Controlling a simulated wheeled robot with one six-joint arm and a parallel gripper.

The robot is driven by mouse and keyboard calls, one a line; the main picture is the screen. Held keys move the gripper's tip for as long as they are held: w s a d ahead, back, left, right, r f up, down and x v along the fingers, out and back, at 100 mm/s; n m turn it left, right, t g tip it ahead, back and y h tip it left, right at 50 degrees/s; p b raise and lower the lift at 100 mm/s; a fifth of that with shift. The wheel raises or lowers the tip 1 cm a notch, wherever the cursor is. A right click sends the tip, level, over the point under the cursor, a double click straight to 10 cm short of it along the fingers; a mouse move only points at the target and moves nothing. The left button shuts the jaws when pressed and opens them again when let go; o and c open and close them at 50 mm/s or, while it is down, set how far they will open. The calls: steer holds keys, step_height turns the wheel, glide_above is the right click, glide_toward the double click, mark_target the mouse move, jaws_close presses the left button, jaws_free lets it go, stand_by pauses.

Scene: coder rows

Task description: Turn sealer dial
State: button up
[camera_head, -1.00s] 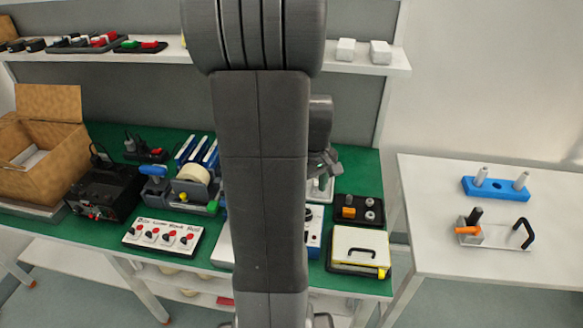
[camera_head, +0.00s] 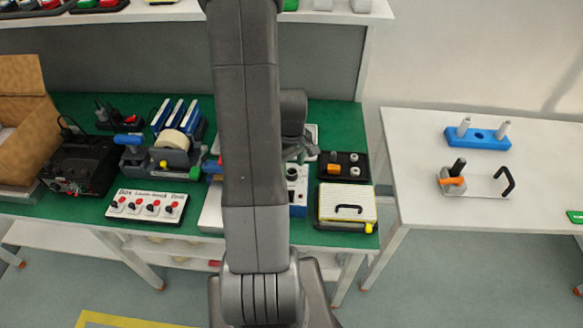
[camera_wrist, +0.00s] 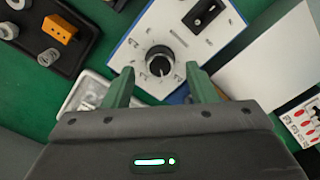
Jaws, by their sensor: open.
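The sealer dial (camera_wrist: 159,61) is a black round knob with a pale pointer line. It sits on the white face of the blue-sided sealer box (camera_wrist: 130,50) in the wrist view. My gripper (camera_wrist: 157,85) is open, with its two green fingers on either side below the dial and apart from it. In the head view the sealer box (camera_head: 298,196) is mostly hidden behind my arm, with part of its white face and blue side showing. My gripper (camera_head: 302,150) shows there only in part, beside my arm above the box.
A black rocker switch (camera_wrist: 206,14) is on the same panel. A black tray (camera_head: 343,166) with an orange block stands beside the box, and a yellow-edged white case (camera_head: 345,203) lies in front of it. A labelled switch panel (camera_head: 147,206) and tape dispenser (camera_head: 170,155) are left.

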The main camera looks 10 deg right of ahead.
mark_target(291, 171)
steer(key=shift+f, duration=1.05)
steer(key=shift+c, duration=0.4)
steer(key=c, duration=0.9)
steer(key=shift+f+m+b, duration=0.1)
steer(key=shift+m+b, duration=0.45)
steer(key=shift+m, duration=0.85)
steer(key=o, duration=1)
steer(key=shift+r, duration=0.25)
step_height(291, 171, up, 14)
steer(key=shift+f+b, duration=0.2)
steer(key=shift+b, duration=0.1)
